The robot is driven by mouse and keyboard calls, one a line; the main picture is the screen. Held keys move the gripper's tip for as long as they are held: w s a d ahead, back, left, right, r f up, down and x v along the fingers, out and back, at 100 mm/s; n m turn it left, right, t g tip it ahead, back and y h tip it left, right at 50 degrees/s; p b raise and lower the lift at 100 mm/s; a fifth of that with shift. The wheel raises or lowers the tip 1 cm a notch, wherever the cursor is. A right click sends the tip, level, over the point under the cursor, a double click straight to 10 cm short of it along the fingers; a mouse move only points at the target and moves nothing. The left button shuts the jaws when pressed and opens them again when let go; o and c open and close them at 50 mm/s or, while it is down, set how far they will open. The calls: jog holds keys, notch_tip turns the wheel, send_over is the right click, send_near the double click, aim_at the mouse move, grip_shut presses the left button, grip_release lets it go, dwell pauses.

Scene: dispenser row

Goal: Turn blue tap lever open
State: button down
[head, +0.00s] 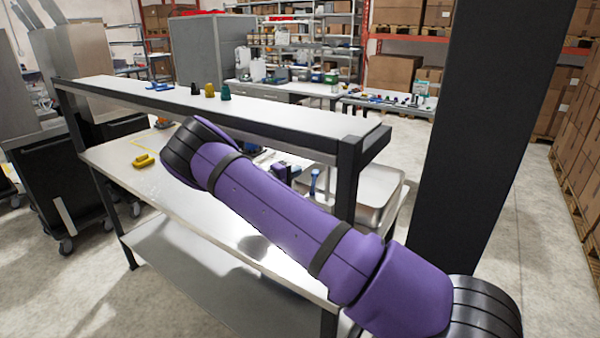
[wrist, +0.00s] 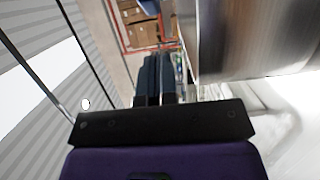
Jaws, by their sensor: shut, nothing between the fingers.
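A blue upright piece (head: 314,183), which looks like the blue tap lever, shows in the head view under the shelf, just left of the metal basin. It is small there, and I cannot tell how far it is turned. My gripper (wrist: 156,62) shows in the wrist view with its dark fingers together and nothing between them. In the head view my gripper is hidden behind my purple arm, so its distance from the lever cannot be told. No blue lever is clear in the wrist view.
A raised shelf (head: 270,112) runs over the bench (head: 120,165). A metal basin (head: 370,190) stands at the bench's right end. A yellow object (head: 143,161) lies on the bench at left. A dark post (head: 480,110) stands at right. Small bottles (head: 209,90) stand on the shelf.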

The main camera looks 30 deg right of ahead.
jog(key=w+a, duration=0.7)
jog(key=a, duration=0.1)
jog(key=shift+a, duration=0.2)
jog(key=shift+w+a, duration=0.1)
jog(key=shift+a, duration=0.05)
